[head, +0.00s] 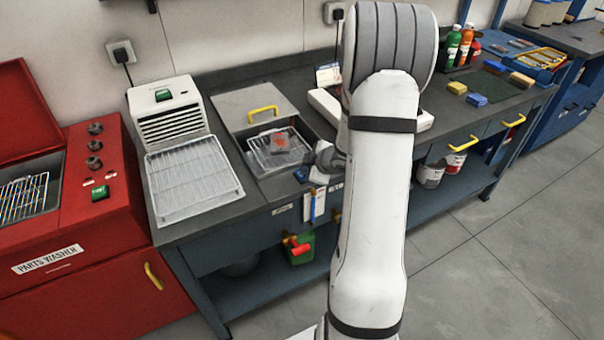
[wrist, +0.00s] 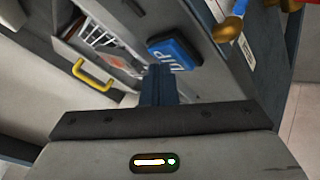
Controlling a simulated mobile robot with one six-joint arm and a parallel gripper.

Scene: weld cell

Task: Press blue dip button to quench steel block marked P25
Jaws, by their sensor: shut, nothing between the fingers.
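The blue button (wrist: 174,52), lettered DIP, sits on the front edge of the bench in the wrist view. It shows small in the head view (head: 300,175). My gripper (wrist: 157,72) is shut and empty, its dark fingertips just below the button in the wrist picture; I cannot tell whether they touch it. In the head view my arm partly hides the gripper. An open tank (head: 257,165) holds a wire basket (head: 262,150). A block with a reddish patch (head: 281,142) lies in the basket; its marking is not readable.
The tank's lid with a yellow handle (head: 263,110) is slid back. A wire rack (head: 190,180) stands in front of a white vented unit (head: 168,115) on the left. The red parts washer (head: 95,215) is farther left. Sponges (head: 477,100) and bottles (head: 453,45) are on the right.

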